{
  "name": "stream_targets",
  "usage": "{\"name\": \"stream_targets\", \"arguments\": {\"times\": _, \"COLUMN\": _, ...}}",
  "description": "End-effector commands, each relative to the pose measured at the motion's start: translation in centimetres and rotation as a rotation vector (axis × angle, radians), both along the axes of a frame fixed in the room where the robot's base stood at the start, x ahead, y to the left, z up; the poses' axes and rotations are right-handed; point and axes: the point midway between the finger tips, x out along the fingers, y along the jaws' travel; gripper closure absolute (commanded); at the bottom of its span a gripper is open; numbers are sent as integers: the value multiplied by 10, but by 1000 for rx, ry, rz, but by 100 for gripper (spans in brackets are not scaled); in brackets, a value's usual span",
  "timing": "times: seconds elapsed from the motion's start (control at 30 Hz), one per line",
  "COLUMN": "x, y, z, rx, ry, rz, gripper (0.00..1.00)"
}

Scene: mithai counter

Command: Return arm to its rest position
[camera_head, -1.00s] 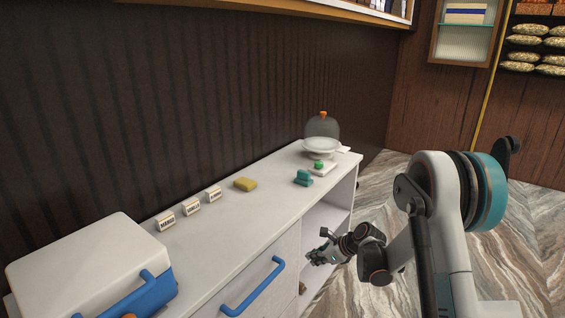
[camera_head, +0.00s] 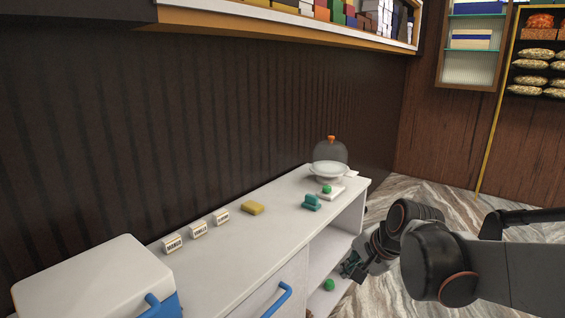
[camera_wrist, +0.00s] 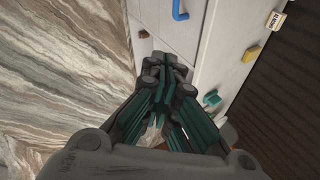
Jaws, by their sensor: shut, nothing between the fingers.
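My gripper (camera_head: 352,266) is in front of the open shelf end of the white counter (camera_head: 238,262), lower than the counter top, in the head view. In the wrist view my gripper (camera_wrist: 163,75) has its dark fingers together with nothing between them. The wrist view looks down past the fingers at the counter front and the marbled floor. My arm reaches in from the right edge of the head view.
The counter top holds a white cooler box (camera_head: 92,280), several small label blocks (camera_head: 198,230), a yellow sponge (camera_head: 253,208), a teal object (camera_head: 311,202) and a glass dome (camera_head: 330,151). A green ball (camera_head: 329,285) sits on the lower shelf. Floor (camera_head: 430,192) at right is open.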

Motion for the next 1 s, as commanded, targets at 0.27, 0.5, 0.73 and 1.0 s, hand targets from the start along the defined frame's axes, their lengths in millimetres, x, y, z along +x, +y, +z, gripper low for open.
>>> {"name": "stream_targets", "arguments": {"times": 0.27, "x": -80, "y": -12, "z": 24, "rx": -268, "ry": -90, "rz": 264, "gripper": 100}}
{"name": "stream_targets", "arguments": {"times": 0.5, "x": -143, "y": -24, "z": 27, "rx": -503, "ry": -148, "rz": 497, "gripper": 100}}
{"name": "stream_targets", "arguments": {"times": 0.73, "x": -186, "y": -34, "z": 20, "rx": -684, "ry": -179, "rz": 678, "gripper": 100}}
{"name": "stream_targets", "arguments": {"times": 1.0, "x": -198, "y": -37, "z": 17, "rx": -745, "ry": -187, "rz": 741, "gripper": 100}}
